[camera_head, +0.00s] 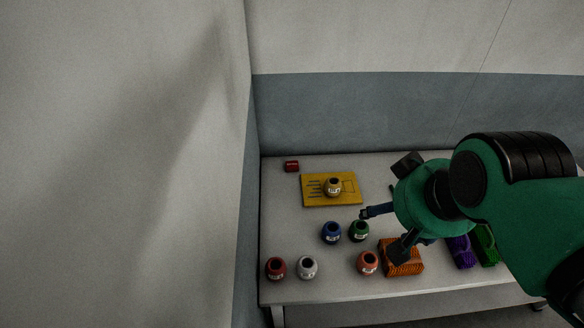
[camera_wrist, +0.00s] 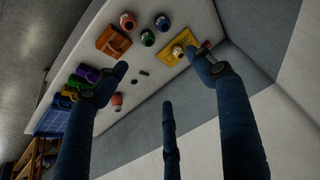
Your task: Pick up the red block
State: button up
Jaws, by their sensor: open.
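The red block (camera_head: 291,166) is small and lies near the back left corner of the table, just behind the yellow board. In the wrist view a small dark red patch beside the right finger looks like the red block (camera_wrist: 207,44). My gripper (camera_head: 388,208) is above the table, to the right of and nearer than the red block, well apart from it. Its three blue fingers are spread wide, and in the wrist view the gripper (camera_wrist: 158,76) holds nothing.
Blue (camera_head: 331,233), green (camera_head: 358,232), red (camera_head: 276,268), white (camera_head: 307,268) and salmon (camera_head: 368,263) pots stand nearer. Walls border the table's left and back.

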jog(key=w+a+r+g+p, duration=0.1)
jog(key=w+r, duration=0.2)
jog(key=w, duration=0.7)
jog(key=w+a+r+g, duration=0.1)
jog(key=w+r, duration=0.1)
jog(key=w, duration=0.8)
jog(key=w+a+f+p, duration=0.1)
jog(key=w+a+f, duration=0.1)
jog(key=w, duration=0.7)
jog(key=w+a+f+p, duration=0.1)
jog(key=w+a+f, duration=0.15)
jog(key=w, duration=0.65)
jog(key=w+a+f+g, duration=0.1)
jog(key=w+a+f, duration=0.1)
jog(key=w+f, duration=0.55)
jog(key=w+a+f+g, duration=0.1)
jog(key=w+a+f, duration=0.1)
jog(key=w+f, duration=0.5)
jog(key=w+a+f, duration=0.1)
jog(key=w+f, duration=0.2)
jog(key=f, duration=0.4)
jog(key=w+a+f+g+p, duration=0.1)
jog(key=w+a+f, duration=0.1)
jog(key=w+f, duration=0.2)
jog(key=w+a+f+p, duration=0.1)
jog(key=w+f, duration=0.2)
jog(key=f, duration=0.6)
jog(key=shift+w+a+f+g, duration=0.25)
jog(key=shift+w+f+g, duration=0.05)
jog(key=shift+w+f, duration=0.1)
